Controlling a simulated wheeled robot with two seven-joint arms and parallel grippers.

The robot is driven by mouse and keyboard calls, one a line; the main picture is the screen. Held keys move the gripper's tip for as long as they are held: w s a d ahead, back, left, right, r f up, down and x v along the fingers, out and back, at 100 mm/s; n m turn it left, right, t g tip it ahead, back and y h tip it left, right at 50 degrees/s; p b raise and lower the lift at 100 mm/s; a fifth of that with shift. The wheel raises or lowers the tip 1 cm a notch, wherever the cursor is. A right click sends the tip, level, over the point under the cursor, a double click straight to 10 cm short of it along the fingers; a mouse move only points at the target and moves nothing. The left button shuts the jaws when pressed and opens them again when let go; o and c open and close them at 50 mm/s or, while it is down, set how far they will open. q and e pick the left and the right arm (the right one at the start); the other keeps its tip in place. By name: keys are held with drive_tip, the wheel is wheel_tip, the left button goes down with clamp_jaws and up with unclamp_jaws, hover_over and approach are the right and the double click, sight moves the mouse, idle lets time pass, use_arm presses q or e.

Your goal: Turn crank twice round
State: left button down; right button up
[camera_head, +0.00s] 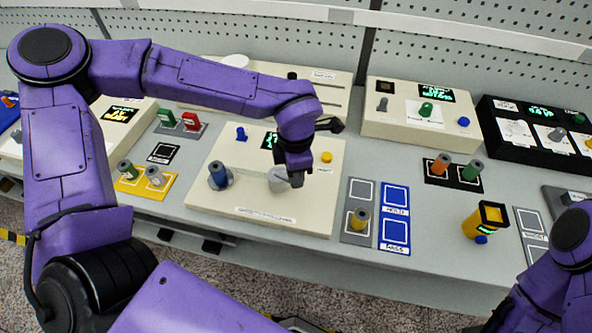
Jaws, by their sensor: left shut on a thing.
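The beige winding panel (215,195) stands on the bench in the middle of the head view. A blue spool (220,176) stands upright on its left part. A pale grey round crank (277,181) sits to the right of the spool, and its handle is hidden by my gripper. My left gripper (295,180) reaches down over the crank and is shut on it. My right arm shows at the lower right, but its gripper is out of view.
A small display (268,141) and a yellow button (326,157) are on the panel. A yellow tray (128,187) with two spools lies to the left. A grey tray (349,235) and blue pads (396,197) lie close to the right. Other panels stand behind.

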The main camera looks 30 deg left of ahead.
use_arm(q)
drive_tip(key=c, duration=1)
unclamp_jaws()
drive_tip(key=shift+o, duration=0.2)
wheel_tip(320, 180, up, 11)
drive_tip(key=shift+f+b, duration=0.2)
drive_tip(key=shift+b, duration=0.5)
